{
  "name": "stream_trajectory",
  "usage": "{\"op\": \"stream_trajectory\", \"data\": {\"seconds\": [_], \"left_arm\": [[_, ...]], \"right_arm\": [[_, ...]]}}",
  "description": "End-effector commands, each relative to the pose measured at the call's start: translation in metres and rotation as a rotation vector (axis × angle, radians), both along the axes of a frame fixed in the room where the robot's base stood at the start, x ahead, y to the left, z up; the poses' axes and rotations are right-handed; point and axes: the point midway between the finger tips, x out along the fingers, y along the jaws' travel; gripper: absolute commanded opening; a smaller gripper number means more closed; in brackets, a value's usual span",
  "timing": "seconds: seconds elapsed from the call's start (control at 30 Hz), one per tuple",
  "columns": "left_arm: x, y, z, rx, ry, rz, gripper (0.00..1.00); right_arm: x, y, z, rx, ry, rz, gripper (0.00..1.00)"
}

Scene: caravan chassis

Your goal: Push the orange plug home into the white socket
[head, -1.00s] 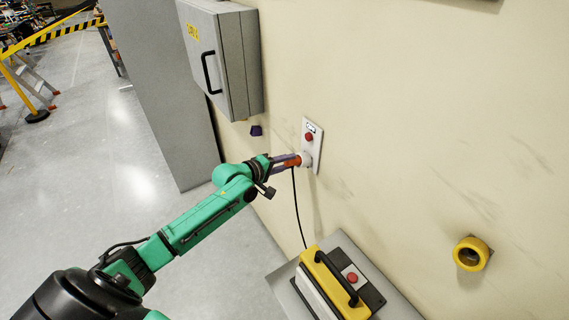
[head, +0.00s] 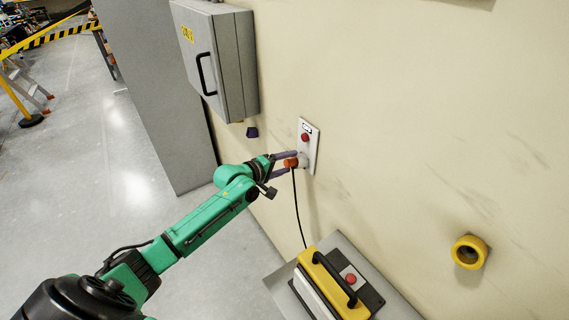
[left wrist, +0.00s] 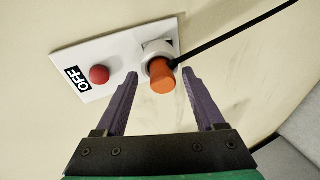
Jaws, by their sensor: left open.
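The orange plug (head: 291,162) sits at the white socket (head: 304,158) on the wall plate, with its black cable hanging down. In the left wrist view the orange plug (left wrist: 162,78) is at the mouth of the round white socket (left wrist: 157,50); how deep it sits I cannot tell. My left gripper (head: 285,163) is open, with its purple fingers (left wrist: 160,80) on either side of the plug and a gap to each. My right gripper is in neither view.
The white wall plate (head: 309,134) carries a red button (head: 305,137) and a label reading OFF in the left wrist view. A grey box (head: 217,62) hangs at upper left. Below stands a yellow-and-white case (head: 330,280) on a grey surface. A yellow ring (head: 469,252) sits on the wall at right.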

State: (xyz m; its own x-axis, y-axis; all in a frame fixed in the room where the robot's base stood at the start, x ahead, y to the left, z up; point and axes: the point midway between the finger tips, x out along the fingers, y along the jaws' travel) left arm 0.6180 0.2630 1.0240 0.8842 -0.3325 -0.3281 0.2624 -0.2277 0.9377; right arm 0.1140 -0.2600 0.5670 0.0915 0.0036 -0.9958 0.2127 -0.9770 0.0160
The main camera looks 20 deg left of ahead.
Motion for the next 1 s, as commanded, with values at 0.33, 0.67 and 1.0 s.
{"op": "stream_trajectory", "data": {"seconds": [0.33, 0.67, 1.0], "left_arm": [[-0.04, 0.015, 0.01, 0.002, 0.004, 0.0, 0.71], [-0.103, 0.038, 0.035, 0.003, 0.003, -0.002, 0.71], [-0.129, 0.048, 0.048, 0.0, -0.002, -0.001, 0.71]], "right_arm": [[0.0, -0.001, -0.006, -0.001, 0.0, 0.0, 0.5], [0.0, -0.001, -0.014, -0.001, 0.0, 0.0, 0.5], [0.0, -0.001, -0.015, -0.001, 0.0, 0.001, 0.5]]}}
